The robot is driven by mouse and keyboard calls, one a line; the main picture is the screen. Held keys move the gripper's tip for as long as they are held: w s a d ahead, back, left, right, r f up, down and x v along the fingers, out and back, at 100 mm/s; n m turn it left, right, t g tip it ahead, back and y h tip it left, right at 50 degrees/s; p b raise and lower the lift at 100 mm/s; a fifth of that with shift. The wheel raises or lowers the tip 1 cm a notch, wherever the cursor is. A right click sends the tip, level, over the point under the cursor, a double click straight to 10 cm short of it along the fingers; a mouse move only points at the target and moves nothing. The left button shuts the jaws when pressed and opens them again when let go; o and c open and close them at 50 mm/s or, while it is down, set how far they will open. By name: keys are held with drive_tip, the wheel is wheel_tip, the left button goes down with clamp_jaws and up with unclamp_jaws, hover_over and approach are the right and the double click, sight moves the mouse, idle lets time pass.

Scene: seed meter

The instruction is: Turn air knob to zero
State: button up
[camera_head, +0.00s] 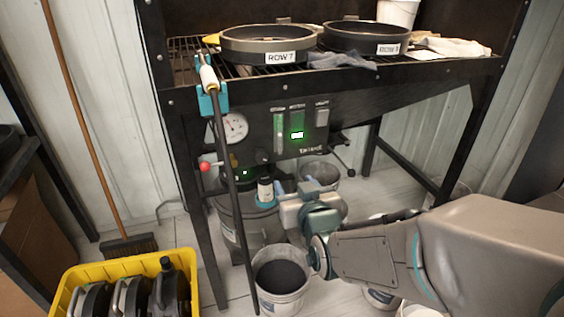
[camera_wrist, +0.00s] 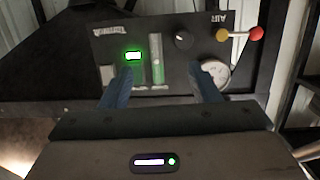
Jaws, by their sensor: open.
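The black control panel (camera_head: 290,135) is under the rack's front edge and appears upside down in the wrist view (camera_wrist: 125,62). A round black knob (camera_wrist: 183,40) sits on it between the green-lit vertical tube and the lever with yellow and red balls (camera_wrist: 240,34). The word AIR is printed near that lever; I cannot tell which control it labels. The knob's pointer setting is too small to read. My gripper (camera_wrist: 160,82) is open and empty, its two blue fingers apart and pointing at the panel. It also shows low before the panel in the head view (camera_head: 292,187). Nothing touches the knob.
A pressure gauge (camera_head: 234,127) is partly behind a finger in the wrist view. A dark rod (camera_head: 232,190) hangs in front of the rack. A grey bucket (camera_head: 279,290) and yellow crate (camera_head: 70,285) stand on the floor. Two round trays sit above, one labelled ROW 7 (camera_head: 250,51).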

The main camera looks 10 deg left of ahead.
sight(262, 160)
drive_tip(key=w+a, duration=0.3)
drive_tip(key=w+a+f+y, duration=0.1)
drive_tip(key=w+a, duration=0.3)
drive_tip(key=w+a+f+t+y+p, duration=0.1)
drive_tip(key=w+a, duration=0.2)
drive_tip(key=shift+w+a+f, duration=0.1)
drive_tip(key=shift+w+a, duration=0.15)
drive_tip(key=shift+w, duration=0.15)
idle(0.4)
drive_tip(key=shift+n, duration=0.3)
drive_tip(key=c, duration=1)
